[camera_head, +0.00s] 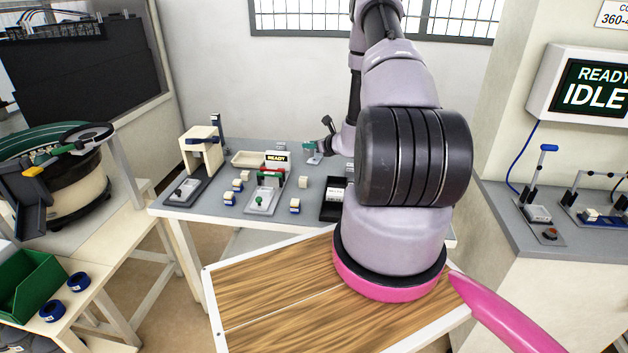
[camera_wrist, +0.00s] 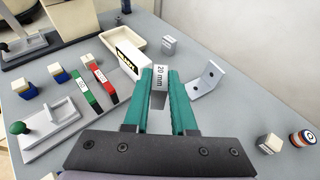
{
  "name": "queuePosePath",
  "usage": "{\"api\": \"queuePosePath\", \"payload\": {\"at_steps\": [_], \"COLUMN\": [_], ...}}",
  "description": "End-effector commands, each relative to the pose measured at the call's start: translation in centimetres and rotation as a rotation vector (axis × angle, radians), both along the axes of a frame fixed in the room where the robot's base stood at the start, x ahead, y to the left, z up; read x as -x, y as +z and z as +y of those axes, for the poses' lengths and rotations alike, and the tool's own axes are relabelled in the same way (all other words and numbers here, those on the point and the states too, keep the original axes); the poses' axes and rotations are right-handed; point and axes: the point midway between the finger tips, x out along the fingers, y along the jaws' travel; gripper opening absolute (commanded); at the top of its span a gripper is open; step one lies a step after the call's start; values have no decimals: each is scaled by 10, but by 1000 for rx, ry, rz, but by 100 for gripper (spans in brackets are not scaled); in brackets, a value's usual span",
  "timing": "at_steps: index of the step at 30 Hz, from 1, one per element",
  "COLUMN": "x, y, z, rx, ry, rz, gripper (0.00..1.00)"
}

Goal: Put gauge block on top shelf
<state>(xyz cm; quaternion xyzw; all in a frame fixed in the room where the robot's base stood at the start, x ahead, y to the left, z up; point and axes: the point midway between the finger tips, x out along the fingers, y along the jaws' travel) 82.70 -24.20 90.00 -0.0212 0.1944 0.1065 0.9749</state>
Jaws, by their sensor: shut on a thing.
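The gauge block (camera_wrist: 160,76) is a small grey metal block marked "20 mm". It is between the green fingertips of my gripper (camera_wrist: 160,84), which is shut on it, in the wrist view. The block appears just above the grey table (camera_wrist: 235,125), though whether it touches the top is unclear. In the head view my gripper (camera_head: 312,149) shows small and green at the far part of the table, left of my arm. I cannot make out a top shelf in either view.
An L-shaped metal bracket (camera_wrist: 207,80) stands right of the fingers. A "READY" sign (camera_wrist: 128,60), a cream tray (camera_wrist: 124,38) and another grey block (camera_wrist: 169,46) are close by. A clamp fixture (camera_wrist: 55,128) lies left, with several small blocks around. My arm hides the table's right part in the head view.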

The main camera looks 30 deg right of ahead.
Motion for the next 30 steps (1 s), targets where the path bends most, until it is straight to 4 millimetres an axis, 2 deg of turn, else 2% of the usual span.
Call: {"api": "queuePosePath", "payload": {"at_steps": [3, 9, 17, 22, 24, 30], "x": [0, 0, 0, 0, 0, 0], "y": [-15, -51, -73, -99, -104, -104], "z": [-7, -8, -8, -7, -7, -7], "rx": [-1, -2, -1, -2, -2, -1], "ry": [-27, -30, -29, -29, -29, -27], "rz": [2, 3, 1, 0, -1, -1], "gripper": [0, 0, 0, 0, 0, 0]}}
